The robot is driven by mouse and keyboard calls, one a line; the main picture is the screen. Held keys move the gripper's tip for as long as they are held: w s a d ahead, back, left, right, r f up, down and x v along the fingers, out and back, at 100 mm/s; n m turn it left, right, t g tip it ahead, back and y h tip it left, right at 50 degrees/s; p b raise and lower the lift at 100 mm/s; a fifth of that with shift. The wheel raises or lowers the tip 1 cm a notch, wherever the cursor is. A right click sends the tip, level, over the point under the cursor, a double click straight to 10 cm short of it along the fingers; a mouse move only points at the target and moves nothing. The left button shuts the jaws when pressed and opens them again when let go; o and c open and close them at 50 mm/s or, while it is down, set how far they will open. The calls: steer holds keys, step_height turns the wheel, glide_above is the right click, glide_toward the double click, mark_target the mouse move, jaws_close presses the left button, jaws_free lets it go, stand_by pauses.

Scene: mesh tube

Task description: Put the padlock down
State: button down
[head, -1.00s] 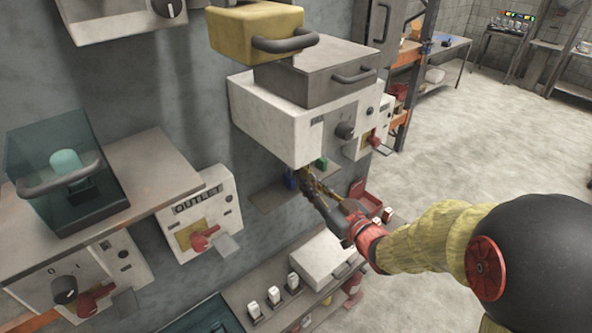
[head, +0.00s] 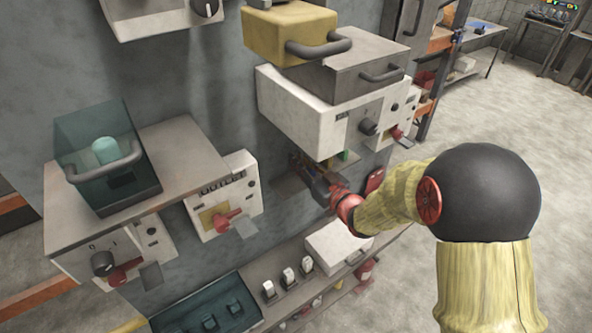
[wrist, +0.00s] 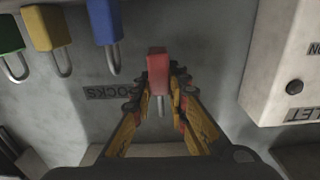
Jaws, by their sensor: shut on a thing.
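My gripper (wrist: 158,84) is shut on a red padlock (wrist: 157,63), seen in the wrist view with its body between the fingertips and its metal shackle showing between the fingers. In the head view my gripper (head: 312,180) is at the small shelf (head: 288,186) on the wall, under the white box; the red padlock cannot be made out there. A blue padlock (wrist: 103,22), a yellow padlock (wrist: 47,27) and a green padlock (wrist: 10,36) are in a row left of the red one in the wrist view. I cannot tell whether the red padlock touches any surface.
An upside-down "LOCKS" label (wrist: 113,92) is on the wall in the wrist view. The white box (head: 310,118) overhangs my gripper. An outlet panel (head: 224,195) with a red handle is to the left. A bench (head: 290,285) with white switches is below.

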steer(key=shift+w+a+f, duration=0.3)
steer(key=shift+w+f, duration=0.05)
steer(key=shift+f, duration=0.2)
steer(key=shift+w+a+f, duration=0.25)
steer(key=shift+w+f, duration=0.05)
steer(key=shift+f, duration=1.7)
steer(key=shift+f, duration=0.15)
steer(key=c, duration=1.7)
jaws_free()
steer(key=shift+c, duration=0.2)
